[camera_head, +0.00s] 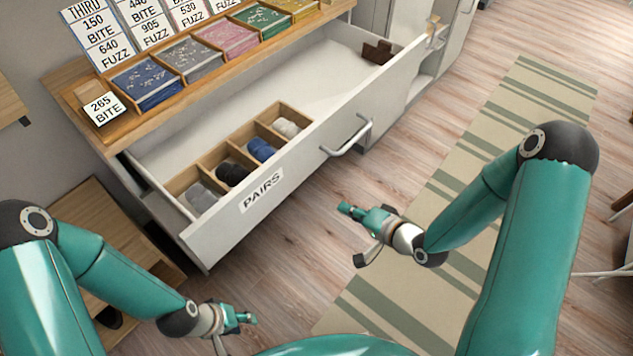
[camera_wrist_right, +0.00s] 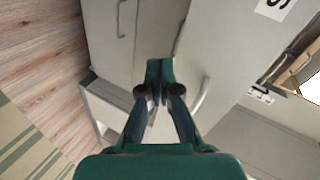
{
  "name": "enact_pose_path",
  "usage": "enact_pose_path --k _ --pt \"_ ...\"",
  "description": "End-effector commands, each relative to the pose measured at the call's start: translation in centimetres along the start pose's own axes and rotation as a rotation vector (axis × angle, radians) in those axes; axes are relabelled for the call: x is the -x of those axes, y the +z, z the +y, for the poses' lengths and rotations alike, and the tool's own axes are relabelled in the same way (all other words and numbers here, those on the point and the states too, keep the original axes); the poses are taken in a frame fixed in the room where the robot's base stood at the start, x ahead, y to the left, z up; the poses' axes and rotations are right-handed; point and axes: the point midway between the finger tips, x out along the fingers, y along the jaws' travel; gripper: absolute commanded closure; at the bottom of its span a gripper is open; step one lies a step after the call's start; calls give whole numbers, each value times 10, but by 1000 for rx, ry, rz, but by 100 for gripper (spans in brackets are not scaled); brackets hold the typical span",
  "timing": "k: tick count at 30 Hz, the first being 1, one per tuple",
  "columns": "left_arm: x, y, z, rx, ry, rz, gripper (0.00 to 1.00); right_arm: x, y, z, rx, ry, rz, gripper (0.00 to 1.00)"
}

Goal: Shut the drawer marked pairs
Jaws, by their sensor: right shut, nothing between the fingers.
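The drawer marked PAIRS (camera_head: 300,163) is pulled well out from its cabinet. Its white front carries the PAIRS label (camera_head: 261,190) and a grey bar handle (camera_head: 346,137). My right gripper (camera_head: 347,209) is shut and empty, in front of the drawer and apart from the handle. In the right wrist view its fingertips (camera_wrist_right: 157,72) meet, with the drawer front (camera_wrist_right: 225,55) and handle (camera_wrist_right: 203,98) beyond. My left gripper (camera_head: 248,317) is low, in front of the drawer's left end; its jaws are too small to judge.
Inside the drawer, a wooden divider box (camera_head: 207,158) holds rolled socks, and a dark brown block (camera_head: 377,52) lies at the far end. Above, a wooden top (camera_head: 130,123) bears coloured trays and number cards. A striped rug (camera_head: 470,150) covers the floor at right.

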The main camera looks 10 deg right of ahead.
Motion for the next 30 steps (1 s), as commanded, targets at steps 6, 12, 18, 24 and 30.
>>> enact_pose_path --k 6,12,18,24,30 --pt "-48 -1 -17 0 0 1 60 21 -28 -18 -195 -354 13 100" --pt "-50 -1 -18 0 0 1 60 25 -30 -35 -244 -439 -21 100" --pt "-47 -1 -17 0 0 1 60 -2 -30 -48 -242 -437 -24 100" --pt "-46 -1 -16 0 0 1 60 -40 -30 -66 -241 -437 -24 100" --pt "-44 -1 -16 0 0 1 60 -73 -32 -81 -241 -436 -22 100"
